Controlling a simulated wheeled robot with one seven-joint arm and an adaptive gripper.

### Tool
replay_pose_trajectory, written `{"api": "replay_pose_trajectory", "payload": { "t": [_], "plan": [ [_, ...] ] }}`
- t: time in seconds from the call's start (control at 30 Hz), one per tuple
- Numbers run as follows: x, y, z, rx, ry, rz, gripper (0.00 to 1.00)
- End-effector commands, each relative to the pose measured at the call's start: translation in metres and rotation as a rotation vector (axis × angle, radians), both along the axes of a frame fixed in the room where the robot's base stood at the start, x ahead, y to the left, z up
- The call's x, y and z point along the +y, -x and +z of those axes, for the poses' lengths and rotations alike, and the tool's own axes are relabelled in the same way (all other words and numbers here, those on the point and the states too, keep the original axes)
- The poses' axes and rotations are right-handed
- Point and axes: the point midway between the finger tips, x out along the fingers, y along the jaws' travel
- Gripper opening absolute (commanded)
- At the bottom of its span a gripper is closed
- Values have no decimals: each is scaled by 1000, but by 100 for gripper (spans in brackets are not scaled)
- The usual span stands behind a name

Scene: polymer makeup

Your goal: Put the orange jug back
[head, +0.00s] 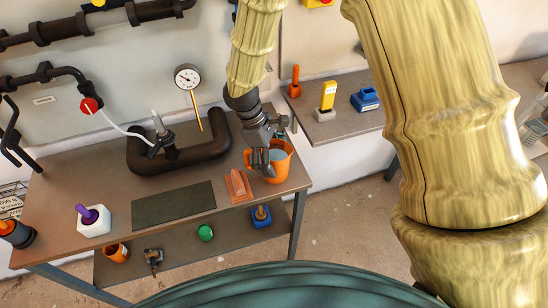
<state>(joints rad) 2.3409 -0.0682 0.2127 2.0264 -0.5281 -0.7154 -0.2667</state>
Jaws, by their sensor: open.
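The orange jug (283,163) stands upright near the right end of the brown table (60,193), with a pale grey inside showing. My gripper (262,163) is over the jug's left side and hides part of its rim. Its fingers are apart. It looks close to or touching the jug, but I cannot tell which.
An orange block-like object (238,187) lies just left of the jug. A dark mat (173,204) lies at the table's front. A dark curved pipe (180,157) with a gauge (187,77) stands behind. A second table (345,125) holds several small items.

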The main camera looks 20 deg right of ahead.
Motion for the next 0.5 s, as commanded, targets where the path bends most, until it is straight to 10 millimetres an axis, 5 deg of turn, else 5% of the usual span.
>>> {"api": "replay_pose_trajectory", "payload": {
  "t": [0.27,0.5],
  "plan": [
    [3,-4,12,-3,0,-1,94],
    [14,-13,45,-5,0,-1,94]
  ]
}}
